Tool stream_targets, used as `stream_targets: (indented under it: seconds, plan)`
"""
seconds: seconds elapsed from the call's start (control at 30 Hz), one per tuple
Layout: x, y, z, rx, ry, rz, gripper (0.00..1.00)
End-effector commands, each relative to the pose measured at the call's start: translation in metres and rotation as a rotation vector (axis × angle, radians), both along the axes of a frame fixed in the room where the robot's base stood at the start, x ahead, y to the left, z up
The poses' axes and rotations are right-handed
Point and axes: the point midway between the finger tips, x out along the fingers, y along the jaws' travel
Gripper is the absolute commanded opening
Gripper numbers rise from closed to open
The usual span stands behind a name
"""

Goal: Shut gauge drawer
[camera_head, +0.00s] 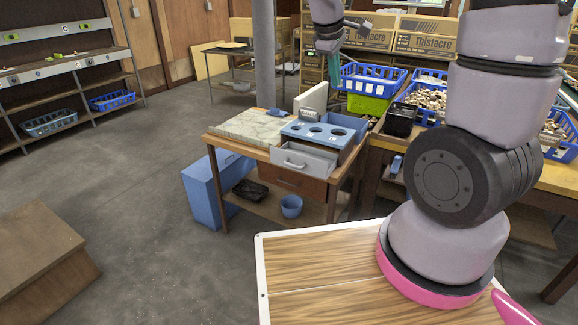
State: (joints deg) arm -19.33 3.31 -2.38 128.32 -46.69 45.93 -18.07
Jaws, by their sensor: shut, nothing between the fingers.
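The gauge drawer (303,162) is a light grey drawer with a curved handle (295,163). It stands pulled out toward the front from under a blue gauge block (318,131) with several round holes in its top. The block sits on the right part of a small wooden table (226,139). My gripper (334,82) points down above and behind the gauge block, apart from the drawer and its handle. It looks shut and empty, small in this view. Nothing hides the drawer's front.
A stone-like slab (253,127) lies left of the gauge block. A brown wooden drawer (293,184) sits below the grey one. Blue crates (373,80) and a black bin (400,120) stand on the bench at right. The floor left of the table is mostly clear.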

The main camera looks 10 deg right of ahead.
Motion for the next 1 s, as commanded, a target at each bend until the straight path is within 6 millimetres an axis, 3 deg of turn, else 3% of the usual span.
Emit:
stream_targets:
  seconds: [0.1, 0.3, 0.43, 0.6, 0.73, 1.0]
  plan:
    - [0.032, 0.023, -0.044, -0.155, 0.076, 0.233, 0.0]
    - [0.072, 0.07, -0.125, -0.4, 0.195, 0.646, 0.0]
    - [0.087, 0.104, -0.185, -0.547, 0.272, 0.922, 0.0]
    - [0.092, 0.14, -0.253, -0.693, 0.35, 1.219, 0.0]
    - [0.09, 0.154, -0.283, -0.754, 0.383, 1.351, 0.0]
    - [0.097, 0.153, -0.307, -0.777, 0.398, 1.4, 0.0]
